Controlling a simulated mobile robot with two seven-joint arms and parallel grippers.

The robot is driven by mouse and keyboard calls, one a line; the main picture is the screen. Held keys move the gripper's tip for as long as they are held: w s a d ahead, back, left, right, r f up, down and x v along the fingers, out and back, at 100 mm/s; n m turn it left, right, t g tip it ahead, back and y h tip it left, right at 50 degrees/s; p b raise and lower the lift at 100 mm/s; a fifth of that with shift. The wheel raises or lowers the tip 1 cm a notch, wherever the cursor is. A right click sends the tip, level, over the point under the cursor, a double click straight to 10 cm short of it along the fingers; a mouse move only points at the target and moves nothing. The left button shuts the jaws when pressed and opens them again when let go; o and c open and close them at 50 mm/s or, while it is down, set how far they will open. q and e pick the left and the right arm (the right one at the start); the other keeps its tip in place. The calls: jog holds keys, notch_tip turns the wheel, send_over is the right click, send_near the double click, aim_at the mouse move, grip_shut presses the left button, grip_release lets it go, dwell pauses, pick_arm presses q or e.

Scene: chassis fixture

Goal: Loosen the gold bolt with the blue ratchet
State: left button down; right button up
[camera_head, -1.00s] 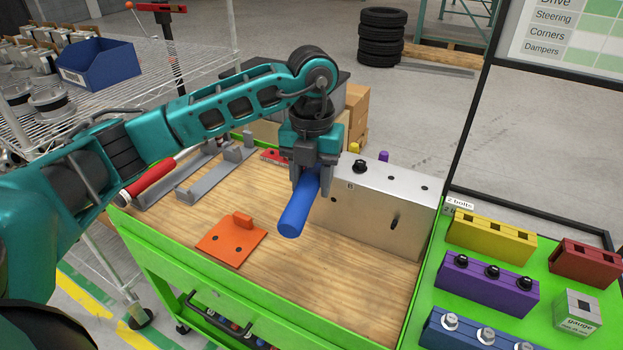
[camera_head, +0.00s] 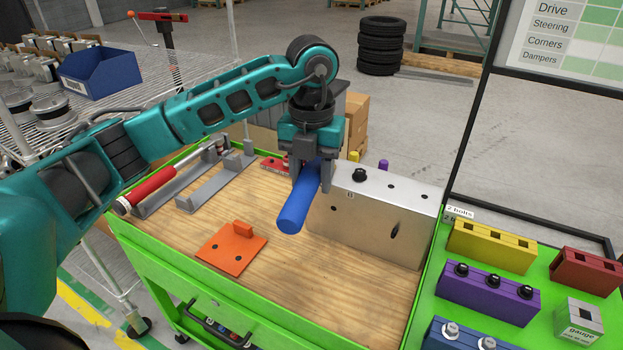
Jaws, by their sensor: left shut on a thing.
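My left gripper (camera_head: 308,186) is shut on the blue ratchet (camera_head: 299,205). Its thick blue handle slants down toward the camera, above the wooden bench top, and its head is hidden behind the fingers. The ratchet is close to the left end of a silver metal block (camera_head: 372,222) marked B. A black bolt head (camera_head: 360,175) stands on the block's top, which also has dark holes, and a dark slot shows in its front. I cannot make out a gold bolt. My right gripper is not in view.
An orange plate (camera_head: 231,254) lies on the wood at front left. A red-handled tool (camera_head: 152,188) rests in grey holders at left. Yellow (camera_head: 492,246), purple (camera_head: 488,292) and blue bolt racks stand on the green side at right. Bare wood lies between plate and block.

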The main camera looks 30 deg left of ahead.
pick_arm(q)
jog(key=shift+r, duration=2.05)
